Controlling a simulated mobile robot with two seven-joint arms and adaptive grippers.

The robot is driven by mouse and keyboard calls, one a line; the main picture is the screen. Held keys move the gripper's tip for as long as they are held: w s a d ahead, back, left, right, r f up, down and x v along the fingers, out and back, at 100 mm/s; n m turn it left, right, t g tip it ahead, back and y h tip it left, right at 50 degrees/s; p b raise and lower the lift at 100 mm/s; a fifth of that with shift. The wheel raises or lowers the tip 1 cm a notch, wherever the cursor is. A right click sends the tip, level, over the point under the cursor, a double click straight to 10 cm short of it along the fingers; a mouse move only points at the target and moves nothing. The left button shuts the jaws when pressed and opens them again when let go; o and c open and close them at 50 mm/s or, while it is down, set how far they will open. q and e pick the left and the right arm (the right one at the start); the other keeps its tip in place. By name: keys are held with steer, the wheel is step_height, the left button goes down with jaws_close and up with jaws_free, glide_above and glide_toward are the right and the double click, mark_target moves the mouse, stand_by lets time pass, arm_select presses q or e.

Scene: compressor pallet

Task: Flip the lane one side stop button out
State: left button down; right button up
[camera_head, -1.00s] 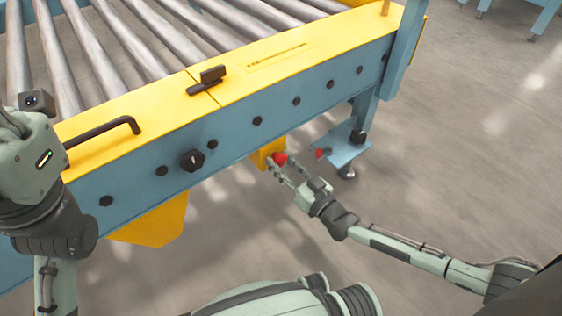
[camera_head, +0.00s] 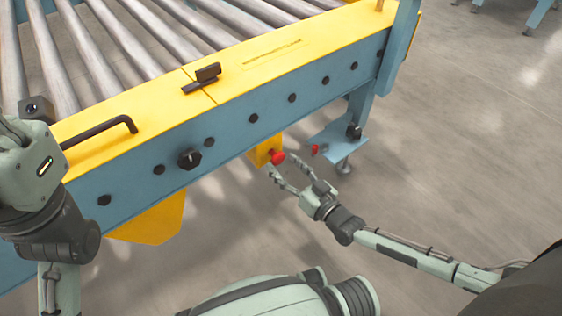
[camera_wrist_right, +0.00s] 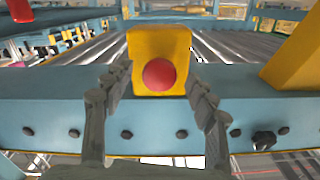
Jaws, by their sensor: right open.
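The red stop button (camera_head: 277,157) sits on a yellow box (camera_head: 262,150) under the blue side rail of the conveyor. In the right wrist view the red button (camera_wrist_right: 159,74) is centred on its yellow box (camera_wrist_right: 160,45), between and beyond the fingers. My right gripper (camera_head: 284,178) is open and empty, just in front of and below the button, apart from it. Its two fingers also show in the wrist view (camera_wrist_right: 158,105). My left arm is at the left edge of the head view, but its fingers are out of view.
The conveyor's blue rail (camera_head: 225,138) carries a black knob (camera_head: 190,159) and several dark bolts. A black handle (camera_head: 100,131) is on the yellow top edge. A second small red part (camera_head: 315,149) is near the blue leg (camera_head: 362,105).

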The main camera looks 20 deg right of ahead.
steer(key=v, duration=1)
steer(key=shift+s, duration=0.15)
